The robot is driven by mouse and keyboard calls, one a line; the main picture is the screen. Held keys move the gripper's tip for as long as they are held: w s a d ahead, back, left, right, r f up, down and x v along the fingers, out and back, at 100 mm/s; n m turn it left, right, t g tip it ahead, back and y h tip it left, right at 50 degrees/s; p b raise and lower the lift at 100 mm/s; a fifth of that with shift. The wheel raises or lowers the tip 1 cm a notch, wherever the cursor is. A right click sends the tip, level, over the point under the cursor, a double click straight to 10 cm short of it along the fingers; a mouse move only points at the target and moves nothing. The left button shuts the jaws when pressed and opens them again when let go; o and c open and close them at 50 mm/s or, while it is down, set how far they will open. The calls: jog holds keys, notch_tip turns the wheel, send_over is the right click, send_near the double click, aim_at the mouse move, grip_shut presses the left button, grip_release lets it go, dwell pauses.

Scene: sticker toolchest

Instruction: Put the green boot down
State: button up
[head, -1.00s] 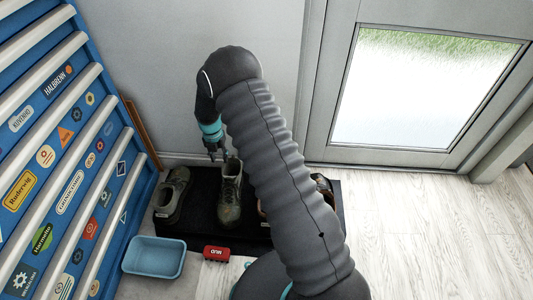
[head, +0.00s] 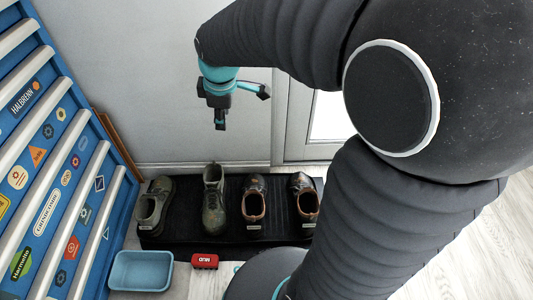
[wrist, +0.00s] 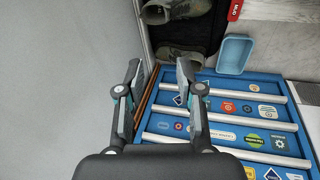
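The green boot (head: 214,200) stands upright on the black boot tray (head: 180,236), second from the left in the row of footwear. Its upper part also shows at the top edge of the wrist view (wrist: 176,10). My gripper (head: 220,122) is above the boot in the head view, clear of it, against the grey wall. In the wrist view my gripper (wrist: 160,72) has its two fingers apart, with nothing between them.
A grey-green shoe (head: 152,208) stands left of the boot; two brown shoes (head: 254,200) (head: 304,198) stand to its right. A blue bin (head: 141,271) and a red MUD item (head: 205,261) are in front of the tray. The blue tool chest (head: 60,190) rises at left.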

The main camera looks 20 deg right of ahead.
jog(key=s+d+r+m+t, duration=0.1)
jog(key=s+r+m, duration=0.1)
jog(key=s+m, duration=0.4)
jog(key=s+d+r+m+t, duration=0.1)
jog(key=s+m, duration=0.5)
jog(key=s, duration=0.7)
jog(key=shift+s+d+r+m, duration=0.4)
jog(key=shift+d+r, duration=0.15)
jog(key=shift+r, duration=0.2)
